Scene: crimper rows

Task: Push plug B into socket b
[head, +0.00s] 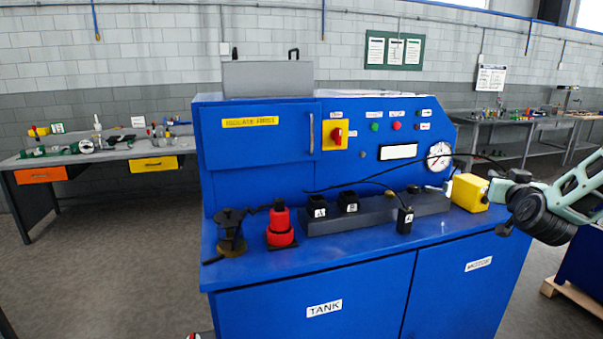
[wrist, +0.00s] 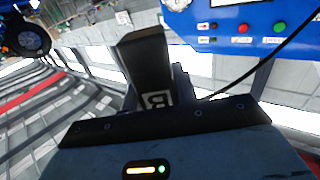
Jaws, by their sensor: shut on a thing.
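Plug B (wrist: 147,62) is a dark block with a white B label in the wrist view. My gripper (wrist: 158,84) is shut on it. In the head view my arm is at the right edge, beyond the right end of the rail; the plug and fingertips are hard to make out there. Socket b (head: 348,202) is a black block with a white label on the dark rail on the blue bench. It stands right of a similar socket labelled A (head: 318,207). The held plug is well to the right of socket b, apart from it.
Another black plug (head: 404,222) with a white label stands in front of the rail (head: 375,216). A yellow block (head: 469,192) is at the rail's right end. A red part (head: 280,226) and a dark spool (head: 231,232) stand left. A thin black cable crosses above the bench.

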